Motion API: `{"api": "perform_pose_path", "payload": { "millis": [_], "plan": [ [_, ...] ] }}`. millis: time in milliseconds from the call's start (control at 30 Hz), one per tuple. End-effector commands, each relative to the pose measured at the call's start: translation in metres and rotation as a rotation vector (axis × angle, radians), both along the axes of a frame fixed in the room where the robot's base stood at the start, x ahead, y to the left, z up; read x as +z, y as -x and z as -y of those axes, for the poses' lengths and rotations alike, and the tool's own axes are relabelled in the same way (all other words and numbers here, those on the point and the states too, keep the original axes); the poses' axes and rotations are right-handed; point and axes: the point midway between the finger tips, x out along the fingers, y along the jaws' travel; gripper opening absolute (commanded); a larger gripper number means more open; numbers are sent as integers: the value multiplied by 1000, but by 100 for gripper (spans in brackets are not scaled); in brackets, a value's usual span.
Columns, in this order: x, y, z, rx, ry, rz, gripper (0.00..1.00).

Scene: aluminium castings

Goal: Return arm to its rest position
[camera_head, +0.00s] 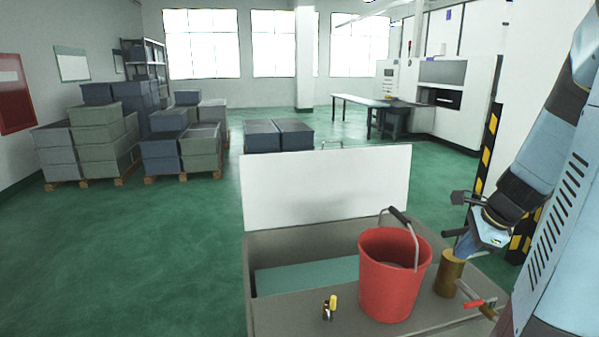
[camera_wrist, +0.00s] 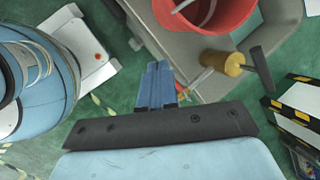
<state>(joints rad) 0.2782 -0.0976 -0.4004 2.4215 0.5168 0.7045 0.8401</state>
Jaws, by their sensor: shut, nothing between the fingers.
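My gripper shows in the wrist view (camera_wrist: 157,70), its two blue fingers pressed together with nothing between them. In the head view my arm comes down at the right, and its blue end (camera_head: 484,238) appears above and behind a brass cylinder (camera_head: 449,274). The fingertips are hard to make out there. In the wrist view the brass cylinder (camera_wrist: 222,63) is to the right of the fingers and apart from them in the picture.
A red bucket (camera_head: 391,285) with a raised handle stands on the grey basin's ledge (camera_head: 275,318), near the cylinder. A small yellow-and-metal item (camera_head: 330,307) lies left of it. A red-handled fitting (camera_head: 474,304) is at the right. Crates on pallets (camera_head: 97,134) stand far left; green floor is open.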

Motion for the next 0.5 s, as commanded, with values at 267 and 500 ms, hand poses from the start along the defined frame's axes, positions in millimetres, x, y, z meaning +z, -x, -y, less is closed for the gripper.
{"api": "perform_pose_path", "payload": {
  "millis": [267, 500],
  "plan": [
    [56, 13, -77, 561, 213, 120, 0],
    [94, 41, -129, 1016, 440, 203, 0]
  ]
}}
